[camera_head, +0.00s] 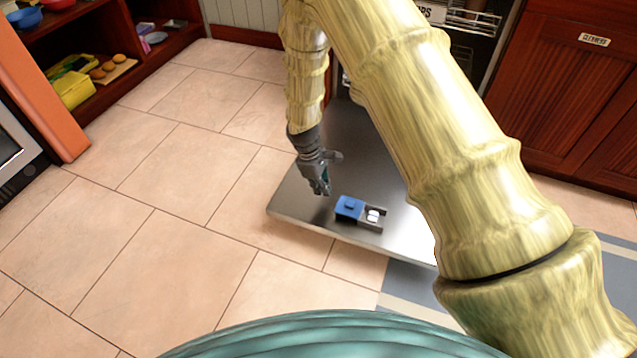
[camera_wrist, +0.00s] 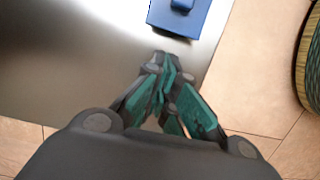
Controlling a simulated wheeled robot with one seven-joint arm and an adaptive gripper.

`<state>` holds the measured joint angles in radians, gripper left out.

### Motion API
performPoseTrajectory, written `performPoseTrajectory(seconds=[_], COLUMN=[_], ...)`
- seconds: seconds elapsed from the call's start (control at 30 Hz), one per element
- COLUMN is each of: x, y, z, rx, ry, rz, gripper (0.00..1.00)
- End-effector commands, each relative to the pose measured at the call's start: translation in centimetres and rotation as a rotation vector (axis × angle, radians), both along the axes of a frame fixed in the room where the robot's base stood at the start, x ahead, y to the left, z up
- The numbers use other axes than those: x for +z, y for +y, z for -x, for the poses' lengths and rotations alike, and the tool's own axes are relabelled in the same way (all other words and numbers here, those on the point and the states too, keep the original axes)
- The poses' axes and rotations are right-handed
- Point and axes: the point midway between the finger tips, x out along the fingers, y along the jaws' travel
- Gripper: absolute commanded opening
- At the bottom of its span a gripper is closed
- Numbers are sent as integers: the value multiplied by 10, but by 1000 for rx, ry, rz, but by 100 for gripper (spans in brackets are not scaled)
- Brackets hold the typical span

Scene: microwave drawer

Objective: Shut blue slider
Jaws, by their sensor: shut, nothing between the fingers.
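The blue slider (camera_head: 349,207) sits on the left part of a small grey case on a flat metal panel (camera_head: 300,212). A white piece (camera_head: 374,215) shows in the uncovered right part of the case. In the wrist view the blue slider (camera_wrist: 180,14) is at the top, cut off by the frame edge. My gripper (camera_head: 324,190) is shut and empty, pointing down just left of the slider and apart from it. In the wrist view its green-padded fingertips (camera_wrist: 163,62) meet below the slider, over bare metal.
The metal panel looks like a lowered door in front of an open rack (camera_head: 470,18). Red-brown cabinets (camera_head: 560,85) stand at the right. Open shelves (camera_head: 75,60) with bowls and food are at the upper left. Tiled floor (camera_head: 150,250) is clear at the left.

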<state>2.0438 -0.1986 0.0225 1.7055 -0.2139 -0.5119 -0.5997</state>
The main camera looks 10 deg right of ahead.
Motion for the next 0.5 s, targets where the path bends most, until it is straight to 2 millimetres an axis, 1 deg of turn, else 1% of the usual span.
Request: performPoseTrajectory(seconds=[0.03,0.1,0.13,0.3,0.5], x=[-14,-23,-20,-18,-17], y=[-2,-5,-10,-26,-35], z=[2,4,6,17,23], rx=[0,-1,-2,-2,0], ry=[1,1,0,0,-1], rz=[0,0,0,0,-1], gripper=[0,0,0,0,0])
